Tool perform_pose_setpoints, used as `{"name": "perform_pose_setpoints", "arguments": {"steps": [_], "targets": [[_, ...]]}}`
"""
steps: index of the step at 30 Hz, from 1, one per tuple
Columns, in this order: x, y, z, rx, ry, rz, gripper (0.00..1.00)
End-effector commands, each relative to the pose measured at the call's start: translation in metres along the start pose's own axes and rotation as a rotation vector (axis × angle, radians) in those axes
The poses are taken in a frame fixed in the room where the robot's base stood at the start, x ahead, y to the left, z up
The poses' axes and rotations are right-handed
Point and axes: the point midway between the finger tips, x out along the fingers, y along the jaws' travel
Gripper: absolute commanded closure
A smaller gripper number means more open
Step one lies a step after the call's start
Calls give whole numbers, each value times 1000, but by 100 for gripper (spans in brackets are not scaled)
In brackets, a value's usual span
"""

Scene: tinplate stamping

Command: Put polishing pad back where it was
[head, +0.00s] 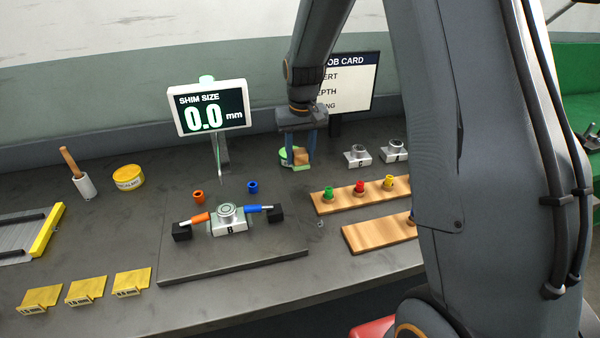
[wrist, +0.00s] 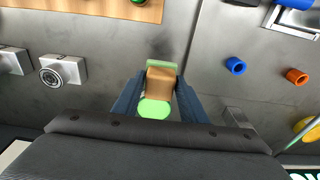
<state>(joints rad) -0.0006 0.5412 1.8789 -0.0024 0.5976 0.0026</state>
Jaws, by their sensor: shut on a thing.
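The polishing pad appears to be the tan block (head: 301,157) with a pale green layer under it, at the back of the bench. My gripper (head: 298,152) points down over it, with its blue fingers on both sides of the block. In the wrist view the tan block (wrist: 160,82) sits between the fingertips (wrist: 158,86), and a pale green edge shows beyond it. A bright green disc (wrist: 154,110) lies beside the block, partly covered by it; it also shows in the head view (head: 285,153). I cannot tell whether the pad touches the bench.
Right of my gripper stand two grey blocks with round tops (head: 358,155) and a wooden strip (head: 330,203) with coloured knobs. The shim display (head: 210,108) stands to the left. Orange (head: 198,197) and blue (head: 252,187) sleeves and fixture B (head: 228,222) lie nearer.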

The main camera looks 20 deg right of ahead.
Motion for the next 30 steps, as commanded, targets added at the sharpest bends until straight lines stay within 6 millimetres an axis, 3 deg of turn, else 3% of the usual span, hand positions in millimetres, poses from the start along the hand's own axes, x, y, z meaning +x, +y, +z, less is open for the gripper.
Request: {"name": "perform_pose_setpoints", "arguments": {"steps": [15, 28, 29, 30], "targets": [[56, 0, 7, 0, 0, 0, 86], [63, 0, 8, 0, 1, 0, 86], [62, 0, 8, 0, 1, 0, 58], [62, 0, 8, 0, 1, 0, 51]]}}
